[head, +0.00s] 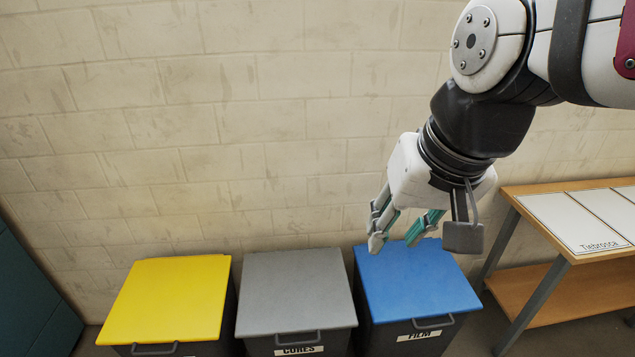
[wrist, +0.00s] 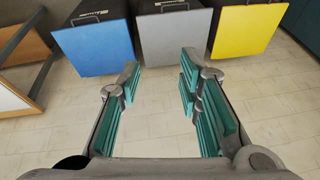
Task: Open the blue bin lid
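The blue bin lid (head: 413,283) is closed flat on the dark bin labelled FILM, the rightmost of three bins in the head view. Its dark handle (head: 433,323) is at the front edge. The lid also shows at the upper left in the wrist view (wrist: 93,47). My gripper (head: 393,243) is in front of the lid's far part in the head view and appears above it, apart from it. Its teal-padded fingers are spread wide in the wrist view (wrist: 160,80), with nothing between them.
A grey-lidded bin (head: 296,290) labelled CORES and a yellow-lidded bin (head: 170,300) stand to the left, both closed. A wooden table (head: 545,242) stands at the right. A block wall (head: 230,130) is behind the bins. A teal cabinet (head: 28,290) is at far left.

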